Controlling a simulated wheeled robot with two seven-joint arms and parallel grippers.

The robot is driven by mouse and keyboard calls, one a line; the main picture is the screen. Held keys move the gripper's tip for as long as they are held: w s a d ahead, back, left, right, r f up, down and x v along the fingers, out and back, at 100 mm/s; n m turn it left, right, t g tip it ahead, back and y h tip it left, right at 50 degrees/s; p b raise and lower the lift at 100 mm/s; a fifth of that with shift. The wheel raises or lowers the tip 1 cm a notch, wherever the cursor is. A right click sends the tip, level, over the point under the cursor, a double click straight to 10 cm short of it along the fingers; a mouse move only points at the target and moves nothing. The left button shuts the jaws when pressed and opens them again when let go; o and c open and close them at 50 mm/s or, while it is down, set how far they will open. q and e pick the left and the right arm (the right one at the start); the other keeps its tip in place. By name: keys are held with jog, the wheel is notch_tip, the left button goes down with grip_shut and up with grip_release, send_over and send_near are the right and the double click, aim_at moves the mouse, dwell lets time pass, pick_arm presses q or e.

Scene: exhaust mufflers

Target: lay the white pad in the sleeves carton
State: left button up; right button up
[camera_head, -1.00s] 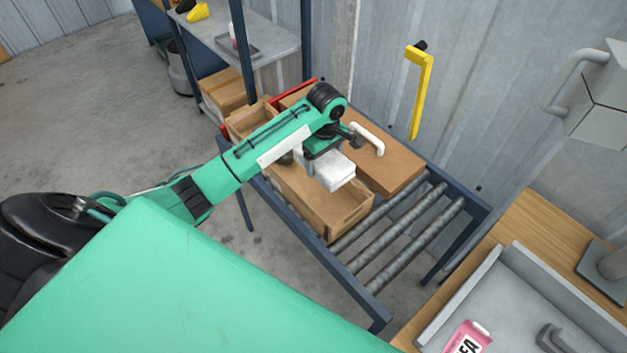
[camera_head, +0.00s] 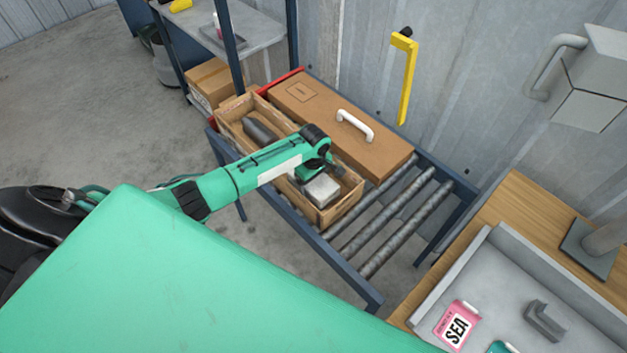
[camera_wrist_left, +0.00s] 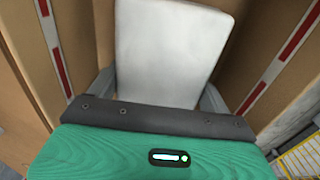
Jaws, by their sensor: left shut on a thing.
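The white pad (camera_head: 322,191) is a pale block held by my left gripper (camera_head: 312,176), at the near right end of the open carton. In the left wrist view the pad (camera_wrist_left: 172,45) sits between the two grey fingers of my left gripper (camera_wrist_left: 160,92). The sleeves carton (camera_head: 232,132) is an open brown box on the roller stand, with a dark grey cylinder (camera_head: 259,130) in its far left part. The pad appears inside or just above the carton's opening; whether it touches the bottom is hidden. My right gripper is not in view.
A closed brown box (camera_head: 385,157) with a white handle (camera_head: 355,125) stands right beside the carton. Bare rollers (camera_head: 395,225) lie to the right. A grey tray (camera_head: 480,270) with a pink SEA packet (camera_head: 458,326) is on the wooden bench.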

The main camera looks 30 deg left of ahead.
pick_arm(q)
jog(key=shift+f, duration=0.1)
jog(key=o, duration=0.9)
jog(key=shift+r, duration=0.5)
notch_tip(320, 180, up, 10)
jog(key=shift+r+b, duration=0.2)
jog(key=shift+b, duration=0.3)
jog(key=shift+r, duration=0.45)
jog(key=shift+s, duration=0.1)
